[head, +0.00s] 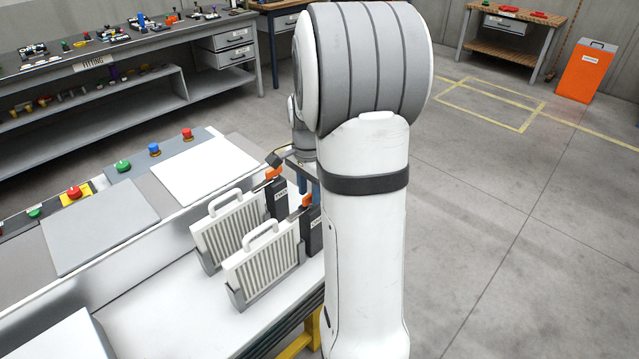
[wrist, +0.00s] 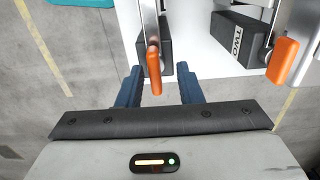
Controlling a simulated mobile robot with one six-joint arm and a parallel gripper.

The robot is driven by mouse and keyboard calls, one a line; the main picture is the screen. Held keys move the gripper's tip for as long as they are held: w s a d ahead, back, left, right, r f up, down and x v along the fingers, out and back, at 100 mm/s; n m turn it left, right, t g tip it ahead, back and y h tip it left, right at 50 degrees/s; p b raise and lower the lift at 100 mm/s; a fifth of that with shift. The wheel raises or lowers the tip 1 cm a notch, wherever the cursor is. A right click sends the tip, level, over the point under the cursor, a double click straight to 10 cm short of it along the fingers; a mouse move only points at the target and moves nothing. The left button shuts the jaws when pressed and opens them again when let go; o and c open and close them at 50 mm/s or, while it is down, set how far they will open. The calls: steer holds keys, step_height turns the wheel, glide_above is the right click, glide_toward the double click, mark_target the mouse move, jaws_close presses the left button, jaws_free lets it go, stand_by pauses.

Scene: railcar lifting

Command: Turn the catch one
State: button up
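In the wrist view an orange catch lever (wrist: 154,73) on a metal arm extends from a dark block (wrist: 152,55) whose label is hidden. My gripper (wrist: 160,85) is open, with one blue finger on each side of this lever's end. Neither finger clearly touches it. A second orange lever (wrist: 283,60) is to the right, beside a dark block (wrist: 238,38) labelled TWO. In the head view two orange catches, the far one (head: 273,173) and the near one (head: 307,201), sit on dark blocks; my arm partly hides the gripper there.
Two pale ribbed panels with handles, a far one (head: 228,232) and a near one (head: 262,258), stand in grey holders beside the catches on a white bench (head: 165,315). Coloured push buttons line the console behind. Open floor (head: 510,220) lies to the right.

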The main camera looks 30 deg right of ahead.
step_height(320, 180, up, 8)
steer(key=shift+f+b, duration=0.1)
steer(key=shift+b, duration=0.2)
stand_by(0.5)
steer(key=s+a+n+t, duration=0.3)
steer(key=s+a+n, duration=1.2)
steer(key=s+a, duration=0.2)
steer(key=shift+s+n, duration=0.3)
steer(key=shift+s, duration=0.05)
steer(key=shift+a, duration=0.1)
